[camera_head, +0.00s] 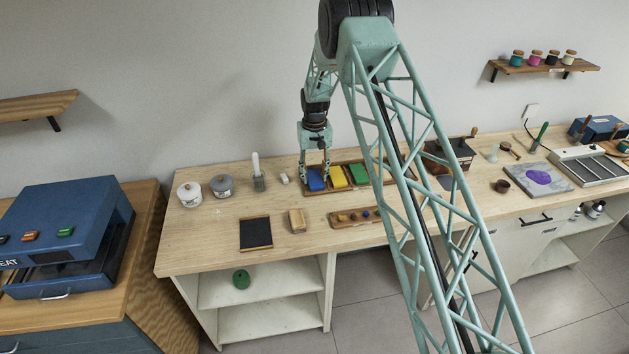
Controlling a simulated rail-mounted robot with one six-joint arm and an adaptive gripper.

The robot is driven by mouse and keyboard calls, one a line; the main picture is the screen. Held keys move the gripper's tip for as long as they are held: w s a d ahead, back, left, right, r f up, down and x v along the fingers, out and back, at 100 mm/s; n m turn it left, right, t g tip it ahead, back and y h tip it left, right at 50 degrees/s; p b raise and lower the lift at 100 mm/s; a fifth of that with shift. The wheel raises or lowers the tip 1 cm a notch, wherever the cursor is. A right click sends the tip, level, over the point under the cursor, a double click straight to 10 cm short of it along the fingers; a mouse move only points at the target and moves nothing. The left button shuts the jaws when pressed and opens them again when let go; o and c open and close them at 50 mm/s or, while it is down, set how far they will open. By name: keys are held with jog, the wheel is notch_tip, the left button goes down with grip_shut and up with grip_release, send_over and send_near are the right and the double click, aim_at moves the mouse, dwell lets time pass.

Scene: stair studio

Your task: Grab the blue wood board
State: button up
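The blue wood board (316,180) sits at the left end of a long wooden tray (345,192) on the workbench. A yellow board (338,177) and a green board (358,174) stand to its right in the same tray. My gripper (315,174) points down at the blue board. Its two fingers are apart, one at each side of the board in this view. I cannot tell whether they touch it.
A smaller tray (354,217) lies in front. My arm hides part of the bench to the right.

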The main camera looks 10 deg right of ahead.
aim_at(314, 178)
jog(key=shift+c, duration=0.5)
jog(key=c, duration=0.4)
jog(key=shift+r, duration=0.2)
jog(key=shift+r+b, duration=0.45)
jog(key=shift+r, duration=1.1)
jog(key=s+d, duration=0.3)
jog(key=s, duration=0.1)
jog(key=s+d+r+b, duration=0.1)
jog(key=s+d, duration=0.2)
jog(key=s, duration=0.1)
jog(key=s+d+b, duration=0.1)
jog(key=s+d, duration=0.3)
jog(key=shift+s+r, duration=0.25)
jog(key=shift+r, duration=0.05)
